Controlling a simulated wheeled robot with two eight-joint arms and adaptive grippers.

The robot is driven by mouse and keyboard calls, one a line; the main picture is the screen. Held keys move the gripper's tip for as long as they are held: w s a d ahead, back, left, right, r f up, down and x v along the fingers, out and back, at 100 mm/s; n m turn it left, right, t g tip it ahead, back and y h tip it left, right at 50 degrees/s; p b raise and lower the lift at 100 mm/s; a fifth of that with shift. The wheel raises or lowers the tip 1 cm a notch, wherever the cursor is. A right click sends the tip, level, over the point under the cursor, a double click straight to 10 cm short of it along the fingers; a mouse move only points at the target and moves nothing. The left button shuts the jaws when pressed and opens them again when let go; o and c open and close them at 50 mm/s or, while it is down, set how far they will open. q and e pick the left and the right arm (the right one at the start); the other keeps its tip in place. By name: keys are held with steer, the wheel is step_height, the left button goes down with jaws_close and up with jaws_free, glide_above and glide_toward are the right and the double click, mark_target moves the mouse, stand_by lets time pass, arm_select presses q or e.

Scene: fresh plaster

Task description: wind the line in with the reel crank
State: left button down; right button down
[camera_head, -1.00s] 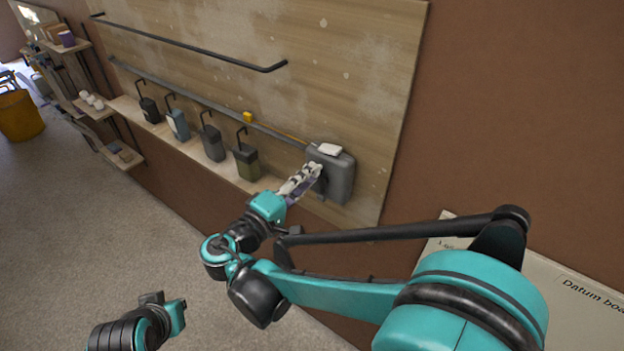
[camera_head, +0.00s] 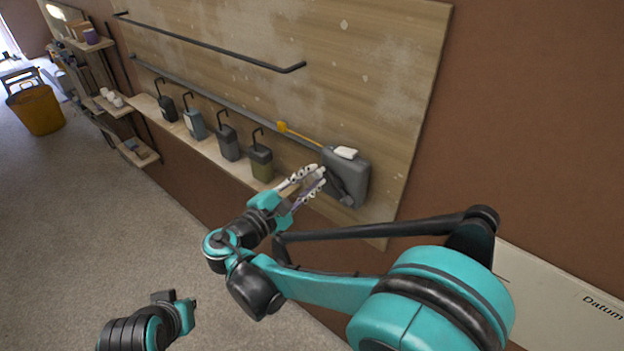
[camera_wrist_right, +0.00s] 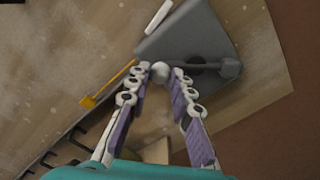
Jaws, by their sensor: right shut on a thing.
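The grey reel box (camera_head: 350,170) is mounted low on the wall board. An orange line runs from its upper left to a yellow tag (camera_head: 282,127); the tag also shows in the right wrist view (camera_wrist_right: 88,102). The dark crank arm (camera_wrist_right: 205,66) lies across the front of the reel and ends in a pale round knob (camera_wrist_right: 160,73). My right gripper (camera_head: 318,176) is at the reel's left side, its white and purple fingers shut on the knob. My left arm shows at the lower left of the head view, but no left fingers can be made out.
A shelf (camera_head: 215,150) left of the reel holds several containers with dark hooked tops. Dark rails (camera_head: 215,45) run along the board above. A pale sign (camera_head: 560,300) is at the lower right. The floor at left is open, with a yellow bin (camera_head: 37,110) farther back.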

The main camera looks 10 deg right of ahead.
steer(key=shift+w+f+n, duration=0.1)
steer(key=shift+f+n, duration=0.05)
steer(key=shift+n, duration=0.15)
steer(key=c, duration=1.3)
jaws_free()
